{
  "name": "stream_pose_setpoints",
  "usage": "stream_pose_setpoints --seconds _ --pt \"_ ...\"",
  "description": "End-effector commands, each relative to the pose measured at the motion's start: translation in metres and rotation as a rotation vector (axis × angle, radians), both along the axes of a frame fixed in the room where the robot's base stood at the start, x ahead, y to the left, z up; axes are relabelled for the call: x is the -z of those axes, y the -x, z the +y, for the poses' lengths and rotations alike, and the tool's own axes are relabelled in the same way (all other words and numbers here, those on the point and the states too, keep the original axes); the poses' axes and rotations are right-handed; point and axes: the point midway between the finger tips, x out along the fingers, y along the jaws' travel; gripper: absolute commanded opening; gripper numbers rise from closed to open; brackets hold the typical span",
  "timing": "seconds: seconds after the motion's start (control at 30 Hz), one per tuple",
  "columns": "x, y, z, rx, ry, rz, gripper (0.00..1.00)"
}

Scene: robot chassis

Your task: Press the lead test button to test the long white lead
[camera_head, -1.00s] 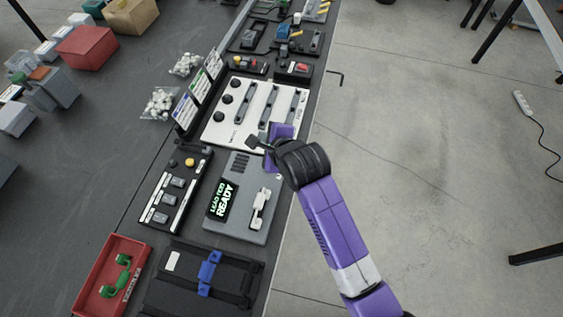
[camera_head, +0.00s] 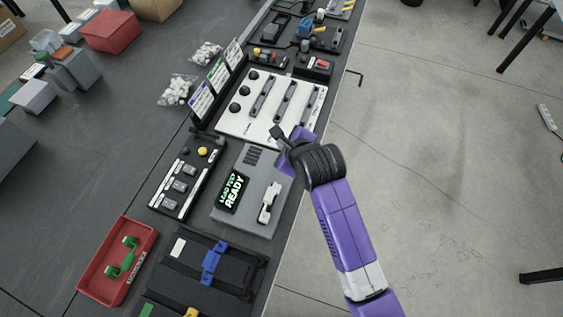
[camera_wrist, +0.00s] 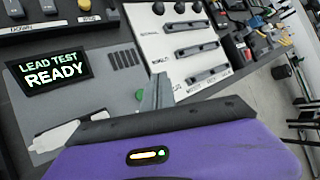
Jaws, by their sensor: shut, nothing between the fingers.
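The grey lead tester (camera_head: 228,215) lies on the bench. Its screen (camera_head: 234,190) reads "LEAD TEST READY", also in the wrist view (camera_wrist: 50,72). A white fitting (camera_head: 270,202) sits on its right side; in the wrist view its left part (camera_wrist: 52,138) shows and my gripper hides the rest. My gripper (camera_head: 278,133) is shut and empty, above the gap between the tester's far edge and the white panel. Its fingertips (camera_wrist: 158,92) show right of the tester's vent slots in the wrist view.
The white panel (camera_head: 232,121) with black knobs and grey bars lies beyond the tester. A black control box (camera_head: 168,200) with a yellow button (camera_head: 202,152) stands to its left. A red tray (camera_head: 100,293) and a black strapped pad (camera_head: 190,270) lie nearer. Open floor is on the right.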

Motion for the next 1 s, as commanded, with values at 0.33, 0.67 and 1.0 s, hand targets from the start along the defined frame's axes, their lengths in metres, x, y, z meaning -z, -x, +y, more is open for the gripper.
stream_pose_setpoints --seconds 0.33,0.67,1.0 --pt "0.049 0.000 0.000 0.000 0.000 0.000 0.00" --pt "0.075 0.000 0.000 -0.001 0.000 -0.001 0.00" --pt "0.076 0.000 0.000 -0.001 0.001 0.000 0.00"
